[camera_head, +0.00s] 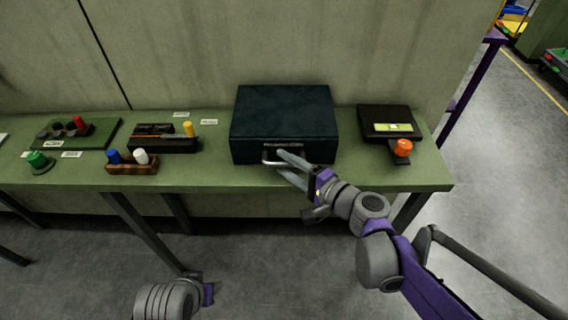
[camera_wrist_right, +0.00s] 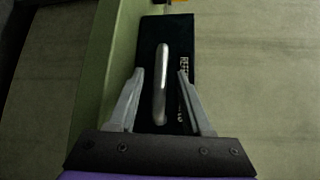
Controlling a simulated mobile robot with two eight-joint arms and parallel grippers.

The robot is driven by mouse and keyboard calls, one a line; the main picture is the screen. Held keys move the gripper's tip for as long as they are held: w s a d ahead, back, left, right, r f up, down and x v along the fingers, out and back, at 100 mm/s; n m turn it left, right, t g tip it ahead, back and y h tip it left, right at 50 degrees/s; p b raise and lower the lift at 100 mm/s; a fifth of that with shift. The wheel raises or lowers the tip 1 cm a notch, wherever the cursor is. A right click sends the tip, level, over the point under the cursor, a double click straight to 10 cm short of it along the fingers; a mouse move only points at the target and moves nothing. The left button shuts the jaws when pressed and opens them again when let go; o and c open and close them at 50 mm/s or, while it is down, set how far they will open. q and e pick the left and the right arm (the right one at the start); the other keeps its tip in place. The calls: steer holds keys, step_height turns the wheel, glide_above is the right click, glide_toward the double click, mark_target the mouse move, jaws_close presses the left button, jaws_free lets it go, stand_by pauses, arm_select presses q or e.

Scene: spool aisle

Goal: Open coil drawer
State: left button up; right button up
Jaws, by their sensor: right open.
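The coil drawer is a dark blue-black box (camera_head: 284,112) on the green bench, with a pale label strip and a metal bar handle (camera_head: 270,158) on its front. The drawer front looks flush with the box. My right gripper (camera_head: 279,162) is open in front of the handle. In the right wrist view the handle (camera_wrist_right: 160,85) stands between the two open fingers (camera_wrist_right: 158,88), with a gap on both sides. The drawer front (camera_wrist_right: 182,45) lies behind it. At the bottom of the head view part of my left arm shows, but its fingers are not visible.
The green bench (camera_head: 215,178) also bears a black device with an orange knob (camera_head: 403,147) to the right. A wooden block with blue and white pegs (camera_head: 132,167), a black tray with a yellow peg (camera_head: 165,145) and a green mat (camera_head: 105,132) are to the left.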

steer(key=shift+w+a, duration=0.35)
steer(key=shift+c, duration=0.2)
jaws_close()
stand_by(1.1)
